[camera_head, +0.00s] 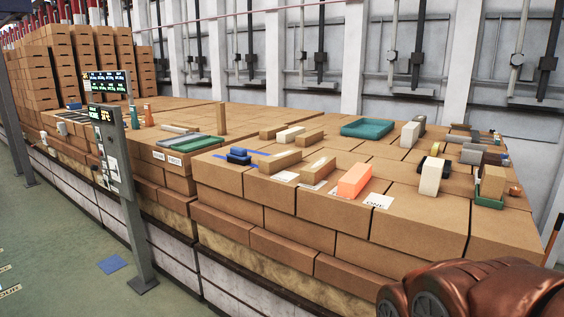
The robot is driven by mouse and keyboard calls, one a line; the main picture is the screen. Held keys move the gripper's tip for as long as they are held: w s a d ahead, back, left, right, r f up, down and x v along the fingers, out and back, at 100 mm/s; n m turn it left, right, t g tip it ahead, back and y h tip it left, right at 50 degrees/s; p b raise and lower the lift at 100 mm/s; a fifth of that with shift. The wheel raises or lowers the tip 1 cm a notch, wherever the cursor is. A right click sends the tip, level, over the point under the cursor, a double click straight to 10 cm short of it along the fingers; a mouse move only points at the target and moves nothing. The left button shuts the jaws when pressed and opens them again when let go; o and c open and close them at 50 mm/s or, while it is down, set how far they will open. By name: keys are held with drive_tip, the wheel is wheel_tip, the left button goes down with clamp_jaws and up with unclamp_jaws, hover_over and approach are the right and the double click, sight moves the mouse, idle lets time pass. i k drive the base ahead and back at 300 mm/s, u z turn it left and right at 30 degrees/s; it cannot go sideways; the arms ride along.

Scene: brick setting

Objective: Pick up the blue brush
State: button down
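A small blue object (239,155), which looks like the blue brush, lies near the front left edge of the large brick stack's top. It has dark blue blocky parts and a thin blue strip reaching right; at this size I cannot make out bristles. A copper-coloured part of my arm shows at the bottom right, well apart from the blue object. My gripper's fingers are not in view.
The brick stack (263,217) carries an orange brick (354,180), a tan brick (280,162), a white block (431,176) and a teal tray (367,128). A post with a display (107,82) stands at left. Green floor (60,265) is open in front.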

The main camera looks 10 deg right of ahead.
sight(239, 156)
drive_tip(key=u, duration=0.45)
drive_tip(key=i, duration=0.6)
drive_tip(key=u, duration=0.95)
drive_tip(key=i, duration=1.4)
drive_tip(key=z, duration=0.45)
drive_tip(key=i, duration=0.95)
drive_tip(key=z, duration=0.55)
